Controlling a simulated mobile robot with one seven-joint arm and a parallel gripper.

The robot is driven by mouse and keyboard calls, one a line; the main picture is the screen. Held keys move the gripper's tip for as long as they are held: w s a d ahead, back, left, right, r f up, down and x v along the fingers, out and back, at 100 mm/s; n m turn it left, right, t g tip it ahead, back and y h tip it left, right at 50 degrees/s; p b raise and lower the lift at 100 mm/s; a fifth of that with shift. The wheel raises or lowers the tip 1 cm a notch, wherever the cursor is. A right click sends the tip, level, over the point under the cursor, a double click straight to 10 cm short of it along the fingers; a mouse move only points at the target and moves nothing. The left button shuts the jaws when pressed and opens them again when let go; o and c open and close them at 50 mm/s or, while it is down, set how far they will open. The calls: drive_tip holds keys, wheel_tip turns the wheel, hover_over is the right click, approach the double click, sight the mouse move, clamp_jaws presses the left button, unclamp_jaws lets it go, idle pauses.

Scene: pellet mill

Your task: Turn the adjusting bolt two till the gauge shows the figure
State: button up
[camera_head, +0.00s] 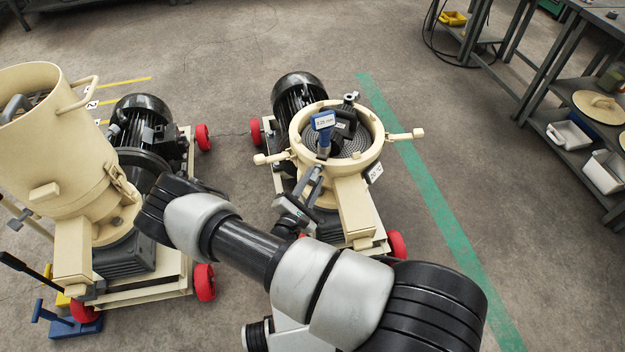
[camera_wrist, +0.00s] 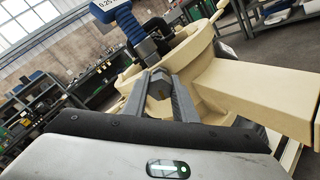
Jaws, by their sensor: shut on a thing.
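The open pellet mill (camera_head: 355,205) has a cream ring around a dark perforated die (camera_head: 362,138). A blue gauge (camera_head: 323,122) stands over the die; its display seems to read 0.25 mm, and it also shows in the wrist view (camera_wrist: 128,22). My gripper (camera_head: 314,185) is at the near side of the ring. In the wrist view my gripper (camera_wrist: 160,85) is shut on a hex bolt head (camera_wrist: 159,89) below the gauge; I take it for the adjusting bolt. Its number is not readable. Another bolt (camera_head: 350,98) shows at the far side.
A second mill with a tall cream hopper (camera_head: 55,150) stands close on the left. A shelf bench (camera_head: 575,130) stands at the right.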

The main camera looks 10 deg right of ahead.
drive_tip(key=o, duration=1)
drive_tip(key=shift+o, duration=0.2)
drive_tip(key=shift+s+a, duration=0.1)
drive_tip(key=v, duration=1.7)
drive_tip(key=shift+s, duration=0.1)
